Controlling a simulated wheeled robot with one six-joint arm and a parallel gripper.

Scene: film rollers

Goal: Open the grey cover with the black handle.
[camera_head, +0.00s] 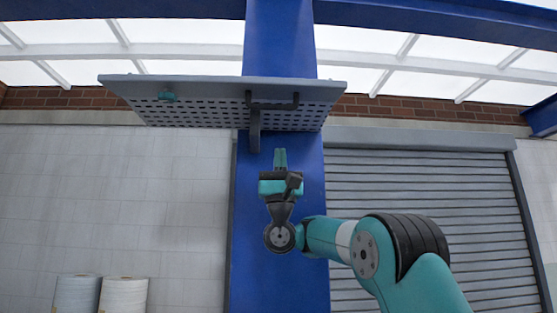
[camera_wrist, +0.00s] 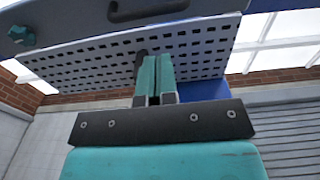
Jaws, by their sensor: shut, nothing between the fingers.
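The grey cover (camera_head: 215,117) is a wide perforated panel, tilted up and seen from below in the head view. It also fills the upper part of the wrist view (camera_wrist: 95,68). Its black handle (camera_head: 272,104) is a bar near the cover's front edge, right of its middle; it shows at the top of the wrist view (camera_wrist: 160,12). My gripper (camera_head: 280,152) points up below the cover and the handle, apart from the handle. Its two teal fingers (camera_wrist: 154,72) are together with nothing between them.
A teal knob (camera_head: 167,96) sits at the cover's left. A dark bracket (camera_head: 254,130) hangs under the cover beside my gripper. A blue column (camera_head: 270,275) stands behind. Two rolls (camera_head: 124,295) stand at lower left. A grey shutter (camera_head: 430,190) is at right.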

